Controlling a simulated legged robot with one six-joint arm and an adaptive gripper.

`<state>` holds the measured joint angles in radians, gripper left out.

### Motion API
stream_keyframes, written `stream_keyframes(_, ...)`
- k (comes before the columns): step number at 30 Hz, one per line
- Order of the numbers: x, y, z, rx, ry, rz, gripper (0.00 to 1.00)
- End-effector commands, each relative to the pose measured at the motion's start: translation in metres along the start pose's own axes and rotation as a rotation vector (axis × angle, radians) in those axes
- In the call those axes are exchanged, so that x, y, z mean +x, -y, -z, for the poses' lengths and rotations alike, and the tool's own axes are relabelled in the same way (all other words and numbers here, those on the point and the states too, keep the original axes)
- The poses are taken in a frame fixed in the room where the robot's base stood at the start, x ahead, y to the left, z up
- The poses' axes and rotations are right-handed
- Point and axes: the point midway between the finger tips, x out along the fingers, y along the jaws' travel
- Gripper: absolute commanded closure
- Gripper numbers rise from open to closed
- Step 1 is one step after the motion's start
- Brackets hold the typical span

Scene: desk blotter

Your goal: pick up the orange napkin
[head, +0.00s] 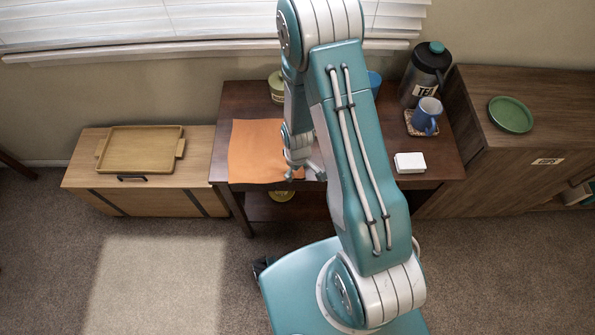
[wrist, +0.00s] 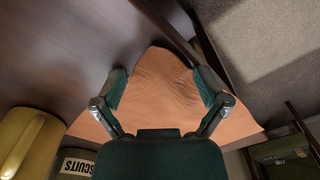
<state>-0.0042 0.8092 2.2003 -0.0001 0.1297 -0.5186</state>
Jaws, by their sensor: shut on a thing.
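The orange napkin (head: 256,152) lies on the left part of the dark wooden desk, close to its front edge. In the wrist view the napkin (wrist: 162,72) shows between and below my fingers, with creases in its middle. My gripper (head: 303,174) is at the napkin's right front part, low over the desk. In the wrist view my gripper (wrist: 162,84) is shut on the napkin, its two fingers apart with cloth between them. My arm hides part of the desk behind the gripper.
On the desk (head: 440,167) stand a green canister (head: 276,88), a dark flask (head: 424,76), a blue mug (head: 427,113) on a coaster and a white box (head: 409,163). A wooden tray (head: 140,161) sits on the left chest; a green plate (head: 511,115) lies on the right cabinet.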

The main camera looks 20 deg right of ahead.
Motion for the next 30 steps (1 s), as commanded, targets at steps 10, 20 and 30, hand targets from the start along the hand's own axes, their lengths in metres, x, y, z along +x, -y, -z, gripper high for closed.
stream_keyframes(10, -0.009, 0.001, -0.001, 0.000, 0.002, 0.001, 0.53)
stream_keyframes(20, -0.067, 0.000, -0.001, 0.000, -0.001, 0.000, 1.00)
stream_keyframes(30, -0.118, 0.000, 0.000, 0.000, 0.001, 0.000, 1.00)
